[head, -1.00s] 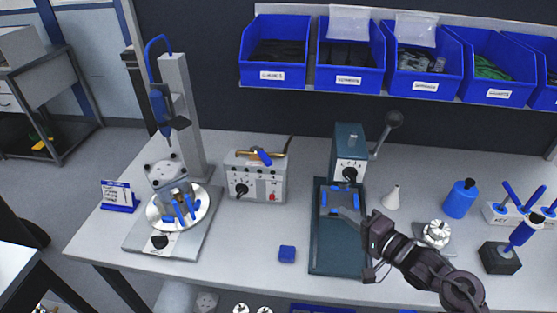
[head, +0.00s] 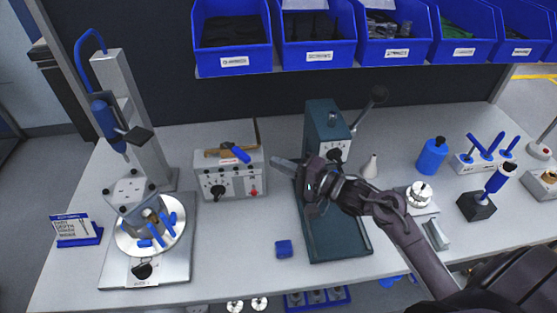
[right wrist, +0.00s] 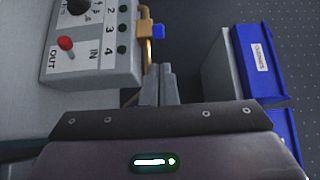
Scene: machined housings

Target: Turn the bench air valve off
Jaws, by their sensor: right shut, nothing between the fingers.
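The bench air valve is a brass fitting (head: 212,152) with a blue lever (head: 240,153) on top of a grey control box (head: 230,184). The lever slants toward the front right, at an angle to the brass pipe. My right gripper (head: 280,163) is shut and empty, to the right of the lever and apart from it, its fingers pointing left toward the box. My left gripper is not in view.
A dark teal press (head: 325,132) stands just behind and right of my right gripper. A blue block (head: 284,249) lies on the bench in front. A fixture with a round plate (head: 128,243) stands at left. Blue bins (head: 233,62) hang above the back edge.

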